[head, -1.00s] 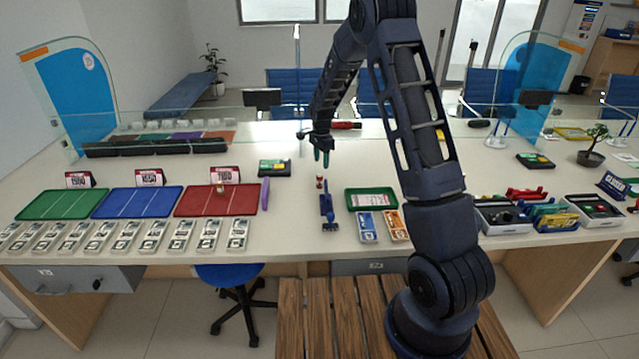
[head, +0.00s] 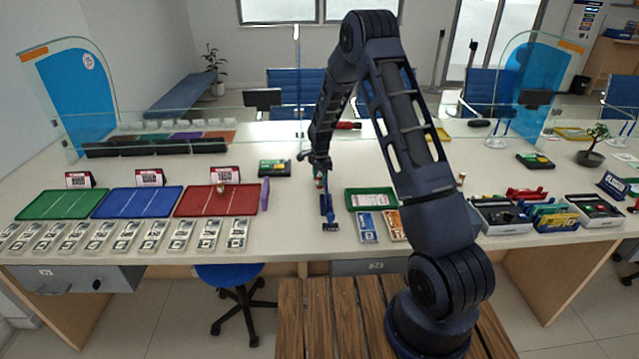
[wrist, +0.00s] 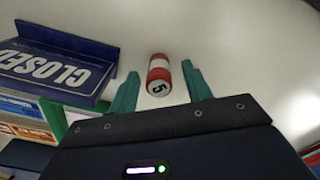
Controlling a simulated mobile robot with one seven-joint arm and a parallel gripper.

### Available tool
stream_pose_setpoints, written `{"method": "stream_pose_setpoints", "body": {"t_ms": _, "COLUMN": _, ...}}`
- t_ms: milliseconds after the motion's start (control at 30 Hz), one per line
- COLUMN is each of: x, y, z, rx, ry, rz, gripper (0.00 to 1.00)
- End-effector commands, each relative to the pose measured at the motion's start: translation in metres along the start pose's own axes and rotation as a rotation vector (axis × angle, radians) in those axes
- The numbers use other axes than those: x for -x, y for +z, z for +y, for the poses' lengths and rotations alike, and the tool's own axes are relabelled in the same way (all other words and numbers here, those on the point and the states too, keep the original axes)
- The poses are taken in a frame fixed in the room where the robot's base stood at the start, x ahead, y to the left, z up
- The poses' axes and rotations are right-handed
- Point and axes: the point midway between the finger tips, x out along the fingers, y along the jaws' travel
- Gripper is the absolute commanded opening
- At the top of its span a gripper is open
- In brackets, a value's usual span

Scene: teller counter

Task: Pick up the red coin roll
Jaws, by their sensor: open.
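The red coin roll (wrist: 159,76) has red and white bands and a "5" on its near end. In the wrist view it shows between the two green fingers of my gripper (wrist: 160,71), with a gap on each side. The fingers are open and hold nothing. In the head view my gripper (head: 320,172) is low over the counter, where it mostly hides the roll. I cannot tell how far the fingertips are above the counter.
A blue CLOSED sign (wrist: 50,70) stands close on the left in the wrist view. In the head view, a green tray (head: 371,191) lies to the right of my gripper and a red mat (head: 216,206) to the left. Bare counter lies beyond the roll.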

Motion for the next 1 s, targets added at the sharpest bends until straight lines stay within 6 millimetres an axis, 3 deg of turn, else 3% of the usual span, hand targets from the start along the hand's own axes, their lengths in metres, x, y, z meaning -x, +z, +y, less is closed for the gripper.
{"method": "stream_pose_setpoints", "body": {"t_ms": 100, "x": -0.012, "y": 0.0, "z": 0.0, "rx": 0.0, "ry": 0.0, "rz": -0.001, "gripper": 0.49}}
{"method": "stream_pose_setpoints", "body": {"t_ms": 333, "x": -0.014, "y": 0.0, "z": 0.0, "rx": 0.001, "ry": 0.0, "rz": 0.0, "gripper": 0.49}}
{"method": "stream_pose_setpoints", "body": {"t_ms": 600, "x": -0.014, "y": 0.0, "z": 0.0, "rx": 0.0, "ry": -0.001, "rz": 0.0, "gripper": 0.0}}
{"method": "stream_pose_setpoints", "body": {"t_ms": 867, "x": -0.013, "y": 0.0, "z": 0.0, "rx": 0.0, "ry": -0.001, "rz": 0.0, "gripper": 0.0}}
{"method": "stream_pose_setpoints", "body": {"t_ms": 1000, "x": -0.003, "y": 0.0, "z": -0.001, "rx": 0.0, "ry": -0.004, "rz": 0.001, "gripper": 0.0}}
